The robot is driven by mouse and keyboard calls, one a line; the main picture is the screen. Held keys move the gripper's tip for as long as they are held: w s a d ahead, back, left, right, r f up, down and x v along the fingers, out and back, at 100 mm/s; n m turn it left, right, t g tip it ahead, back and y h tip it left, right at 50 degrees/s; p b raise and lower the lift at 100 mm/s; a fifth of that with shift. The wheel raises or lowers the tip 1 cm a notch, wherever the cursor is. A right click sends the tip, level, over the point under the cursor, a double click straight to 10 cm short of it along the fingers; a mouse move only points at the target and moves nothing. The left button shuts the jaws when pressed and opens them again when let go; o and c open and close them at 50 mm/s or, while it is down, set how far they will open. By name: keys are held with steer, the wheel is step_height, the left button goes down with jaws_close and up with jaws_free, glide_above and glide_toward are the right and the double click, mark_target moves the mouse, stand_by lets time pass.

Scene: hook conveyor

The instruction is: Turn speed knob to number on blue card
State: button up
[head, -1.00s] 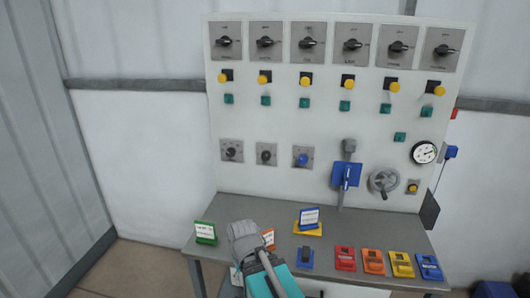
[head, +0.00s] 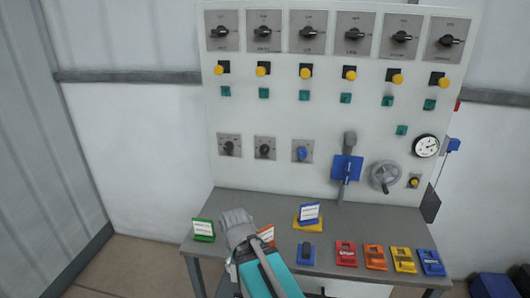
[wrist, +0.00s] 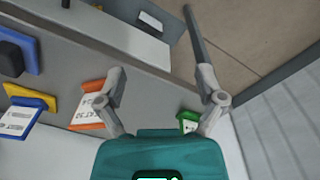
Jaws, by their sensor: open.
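The control panel (head: 272,115) has a middle row with two black knobs, left (head: 229,145) and centre (head: 265,148), and one blue knob (head: 302,151). Their labels are too small to read, so I cannot tell which is the speed knob. The blue card (head: 309,212) leans upright on a yellow base on the bench; it also shows in the wrist view (wrist: 16,120), its number unreadable. My gripper (wrist: 160,84) is open and empty, its fingers spread over the bench's edge.
On the bench (head: 370,215) stand a green card (head: 203,229) and an orange card (head: 266,234) close to my arm. Several coloured blocks line the front edge. A handwheel (head: 384,176) and a blue lever box (head: 347,168) stick out at right.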

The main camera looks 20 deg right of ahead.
steer(key=w+d+m+t+h+b, duration=0.1)
steer(key=w+d+m+t+h, duration=0.3)
steer(key=w+d, duration=0.45)
steer(key=t+h+b, duration=0.4)
steer(key=t+h, duration=0.2)
steer(key=t, duration=0.5)
glide_toward(264, 151)
steer(key=shift+s+a+r+n, duration=0.15)
steer(key=shift+s+a, duration=0.35)
steer(key=shift+s, duration=0.25)
steer(key=shift+s+a+f+n, duration=0.15)
steer(key=shift+s+a, duration=0.35)
steer(key=shift+s, duration=0.3)
steer(key=shift+r, duration=0.1)
steer(key=x, duration=1.4)
steer(key=shift+a+f, duration=0.1)
steer(key=shift+f, duration=0.15)
